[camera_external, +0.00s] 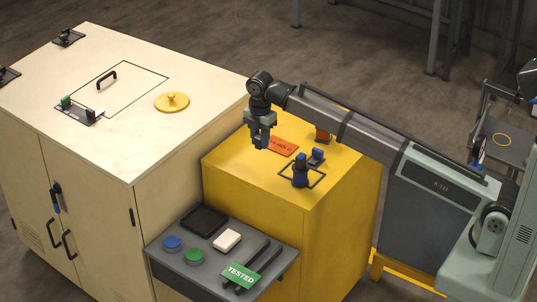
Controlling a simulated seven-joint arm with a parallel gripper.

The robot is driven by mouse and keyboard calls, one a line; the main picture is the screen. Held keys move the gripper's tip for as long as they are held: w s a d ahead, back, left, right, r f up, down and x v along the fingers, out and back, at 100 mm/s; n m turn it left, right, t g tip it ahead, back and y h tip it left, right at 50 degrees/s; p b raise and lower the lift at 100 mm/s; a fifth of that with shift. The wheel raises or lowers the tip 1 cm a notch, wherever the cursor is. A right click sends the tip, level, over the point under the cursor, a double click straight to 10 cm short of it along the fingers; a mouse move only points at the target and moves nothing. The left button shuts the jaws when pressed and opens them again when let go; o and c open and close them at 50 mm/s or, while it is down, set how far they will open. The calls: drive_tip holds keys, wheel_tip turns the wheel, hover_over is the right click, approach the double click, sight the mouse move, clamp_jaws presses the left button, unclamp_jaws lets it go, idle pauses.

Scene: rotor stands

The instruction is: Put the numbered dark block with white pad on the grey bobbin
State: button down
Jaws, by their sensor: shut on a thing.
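My gripper (262,141) is at the end of the arm, over the left part of the yellow cabinet top (235,160), pointing down. Its jaws are shut on a small grey-blue thing, too small to identify; I cannot tell whether it is the numbered dark block. No number or white pad is readable there. I cannot pick out the grey bobbin for certain. A blue upright piece (300,172) and a smaller dark blue piece (316,157) stand at a dark square outline on the yellow top.
An orange sign (282,146) lies right of my gripper, with an orange piece (322,135) behind. The grey shelf (176,263) in front holds a black tray (204,219), white block (227,240), blue and green discs and a TESTED sign (241,276). A cream cabinet (150,145) stands left.

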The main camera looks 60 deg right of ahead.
drive_tip(key=s+d+r+m, duration=0.1)
drive_tip(key=s+d+r, duration=0.15)
drive_tip(key=d, duration=0.65)
drive_tip(key=s+d+r+m, duration=0.1)
drive_tip(key=d+r, duration=0.2)
drive_tip(key=d, duration=0.5)
drive_tip(key=s+d+r+m, duration=0.1)
drive_tip(key=d+r, duration=0.1)
drive_tip(key=d, duration=0.7)
drive_tip(key=shift+s+a+f+n, duration=0.1)
drive_tip(key=shift+s+f+n, duration=0.45)
drive_tip(key=shift+f, duration=1.05)
drive_tip(key=shift+s+f+n, duration=0.3)
drive_tip(key=shift+s+f, duration=0.3)
drive_tip(key=shift+f, duration=1)
drive_tip(key=shift+s+a+f+n, duration=0.1)
drive_tip(key=shift+s+f+n, duration=0.45)
drive_tip(key=shift+f, duration=1.05)
drive_tip(key=shift+f, duration=0.15)
drive_tip(key=c, duration=0.9)
unclamp_jaws()
wheel_tip(320, 180, up, 12)
drive_tip(key=shift+r, duration=0.2)
